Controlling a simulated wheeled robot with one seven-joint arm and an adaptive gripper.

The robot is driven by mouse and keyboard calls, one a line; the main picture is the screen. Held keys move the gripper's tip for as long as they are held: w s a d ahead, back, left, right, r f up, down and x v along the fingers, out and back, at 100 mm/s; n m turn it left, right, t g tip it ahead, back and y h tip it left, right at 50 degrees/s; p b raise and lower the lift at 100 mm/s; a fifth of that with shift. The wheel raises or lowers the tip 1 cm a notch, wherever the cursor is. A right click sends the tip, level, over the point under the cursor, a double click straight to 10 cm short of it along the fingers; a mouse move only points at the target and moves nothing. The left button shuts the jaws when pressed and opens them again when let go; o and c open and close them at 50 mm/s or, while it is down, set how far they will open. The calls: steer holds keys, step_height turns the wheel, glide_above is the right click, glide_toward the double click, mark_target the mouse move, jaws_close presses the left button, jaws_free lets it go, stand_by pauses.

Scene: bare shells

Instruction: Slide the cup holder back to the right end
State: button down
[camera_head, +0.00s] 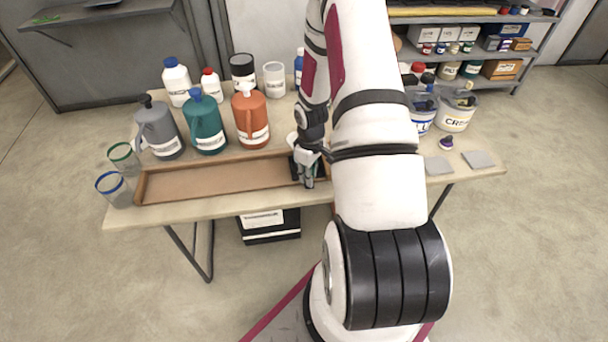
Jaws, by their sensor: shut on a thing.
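A long shallow wooden tray (215,178) with a raised rim lies along the front of the table. My gripper (309,183) points down into the right part of the tray that shows. It is shut on a small dark piece, which looks like the cup holder (293,168); the fingers cover most of it. My arm hides the right end of the tray, so the gap from the holder to that end cannot be told. The tray floor left of the holder is empty.
Grey (158,128), teal (206,125) and orange (250,118) jugs stand behind the tray, with bottles farther back. Two clear cups, green-rimmed (122,156) and blue-rimmed (113,187), stand by its left end. Labelled tubs (455,112) and flat grey pieces (478,159) are at right.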

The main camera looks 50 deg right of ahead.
steer(key=shift+s+d, duration=0.25)
steer(key=shift+s, duration=0.05)
steer(key=c, duration=1.4)
jaws_free()
steer(key=shift+w, duration=0.15)
steer(key=shift+r, duration=0.25)
step_height(320, 180, up, 12)
steer(key=shift+f, duration=0.25)
